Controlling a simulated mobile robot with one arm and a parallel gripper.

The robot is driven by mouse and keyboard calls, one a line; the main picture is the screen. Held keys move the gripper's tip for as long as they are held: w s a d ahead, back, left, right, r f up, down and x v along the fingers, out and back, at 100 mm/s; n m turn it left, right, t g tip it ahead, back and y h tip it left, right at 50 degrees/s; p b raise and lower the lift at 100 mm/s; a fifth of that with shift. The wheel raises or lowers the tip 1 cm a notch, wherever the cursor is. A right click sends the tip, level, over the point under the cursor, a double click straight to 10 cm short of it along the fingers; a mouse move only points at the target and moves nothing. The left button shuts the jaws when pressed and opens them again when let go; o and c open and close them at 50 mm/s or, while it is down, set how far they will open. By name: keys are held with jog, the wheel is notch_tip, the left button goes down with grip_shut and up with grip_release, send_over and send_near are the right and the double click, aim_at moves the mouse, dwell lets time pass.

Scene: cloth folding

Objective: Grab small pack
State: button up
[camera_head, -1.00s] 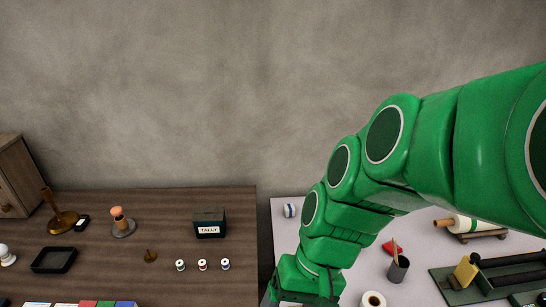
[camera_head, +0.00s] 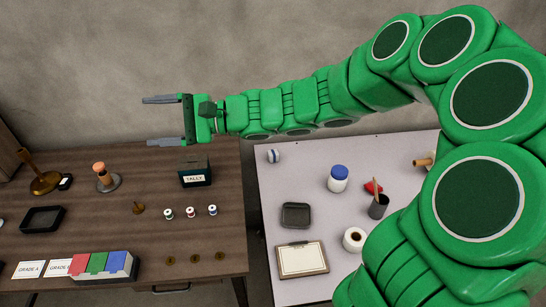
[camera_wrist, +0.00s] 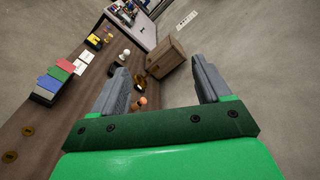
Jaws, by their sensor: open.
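My gripper (camera_head: 152,121) is open and empty. It is held in the air above the back of the dark wooden table, with its fingers pointing left. In the wrist view, my gripper (camera_wrist: 157,68) shows both fingers apart with nothing between them. I cannot tell for sure which thing is the small pack. A small black item with a pale label (camera_head: 65,182) lies beside the brass stand (camera_head: 45,181).
The wooden table also holds a black TALLY box (camera_head: 195,174), several thread spools (camera_head: 190,212), a wooden-handled stamp (camera_head: 106,178) and a black tray (camera_head: 42,219). The white table (camera_head: 300,178) at right carries a blue-lidded jar (camera_head: 338,179) and a clipboard (camera_head: 301,259).

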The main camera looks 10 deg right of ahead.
jog(key=w+d+f+m+t, duration=0.1)
jog(key=w+d+m+t, duration=0.1)
jog(key=w+m+t, duration=0.35)
jog(key=w+d+f+m+t, duration=0.1)
jog(key=w+f+m+t, duration=0.1)
jog(key=w, duration=0.6)
jog(key=m+t+h, duration=0.7)
jog(key=m+h, duration=0.5)
jog(key=m, duration=0.3)
send_over(275, 156)
jog(key=s+a, duration=0.4)
jog(key=a, duration=0.5)
notch_tip(275, 156, down, 25)
jog(key=d+f+m+h, duration=0.1)
jog(key=d+f, duration=0.2)
jog(key=f, duration=0.2)
jog(key=s+d+f+m+g+h, duration=0.1)
jog(key=d+f+m, duration=0.1)
jog(key=f, duration=0.3)
jog(key=d+f+m+g+h, duration=0.1)
jog(key=d+f+h, duration=0.1)
jog(key=f, duration=0.3)
jog(key=shift+s+d+m, duration=0.25)
jog(key=shift+d, duration=0.65)
jog(key=shift+x, duration=1.3)
